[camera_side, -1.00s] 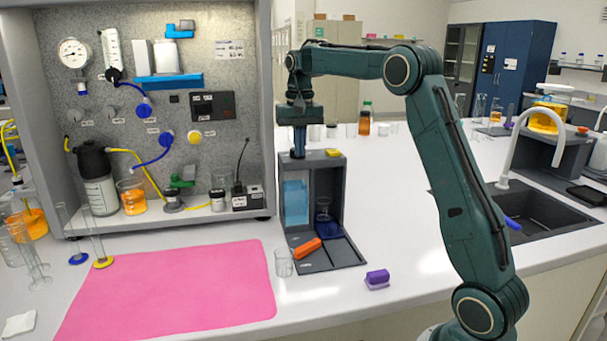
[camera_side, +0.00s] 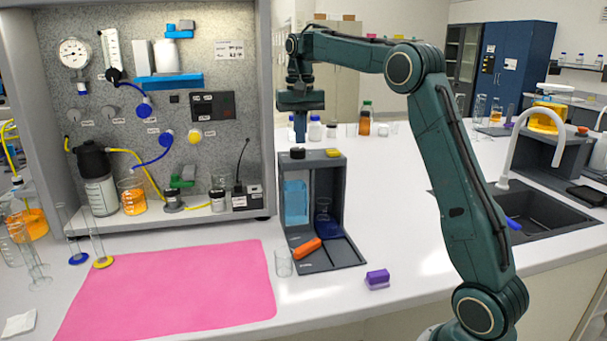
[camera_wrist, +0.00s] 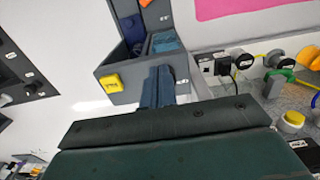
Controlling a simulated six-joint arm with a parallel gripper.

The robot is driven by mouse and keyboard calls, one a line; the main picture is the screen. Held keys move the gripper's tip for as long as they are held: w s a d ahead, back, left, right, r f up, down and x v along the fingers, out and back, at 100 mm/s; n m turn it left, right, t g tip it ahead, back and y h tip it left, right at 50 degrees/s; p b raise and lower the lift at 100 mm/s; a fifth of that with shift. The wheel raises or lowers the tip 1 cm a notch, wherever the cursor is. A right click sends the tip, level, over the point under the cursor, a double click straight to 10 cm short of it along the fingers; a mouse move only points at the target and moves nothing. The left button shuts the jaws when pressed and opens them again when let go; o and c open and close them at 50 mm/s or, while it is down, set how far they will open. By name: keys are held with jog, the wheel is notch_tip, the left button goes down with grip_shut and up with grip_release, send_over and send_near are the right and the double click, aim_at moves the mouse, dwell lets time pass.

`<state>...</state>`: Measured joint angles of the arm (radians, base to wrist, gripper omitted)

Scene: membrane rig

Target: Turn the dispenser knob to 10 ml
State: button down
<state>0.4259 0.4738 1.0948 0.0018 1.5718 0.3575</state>
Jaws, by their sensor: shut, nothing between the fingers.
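The dispenser (camera_side: 342,172) is a dark grey stand with a blue tank (camera_side: 296,202) at its left. A black knob (camera_side: 297,153) sits on its top at the left, with a yellow button (camera_side: 333,152) to the right. My gripper (camera_side: 300,139) is shut and empty, pointing down just above the knob, with a small gap between them. In the wrist view the shut fingers (camera_wrist: 160,72) cover the knob, and the yellow button (camera_wrist: 110,83) shows beside them. The knob's setting is too small to read.
An orange object (camera_side: 306,246) lies at the dispenser's base, beside an empty glass (camera_side: 283,262). A purple block (camera_side: 377,279) is to the right. A pink mat (camera_side: 175,290) and the rig panel (camera_side: 230,90) are at the left.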

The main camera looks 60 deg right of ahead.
notch_tip(320, 180, up, 2)
jog(key=shift+r, duration=0.2)
dwell(0.3)
jog(key=s+a+r+n+t, duration=0.25)
jog(key=s+a+n, duration=0.25)
jog(key=s+a, duration=0.85)
jog(key=s+a+f+n+t, duration=0.1)
jog(key=s+a+f+n, duration=0.1)
jog(key=s+f, duration=0.3)
jog(key=s+a+f+n+t, duration=0.2)
jog(key=s+a+f, duration=0.3)
jog(key=s, duration=0.4)
jog(key=shift+s+a+f, duration=0.2)
jog(key=shift+s+f, duration=0.15)
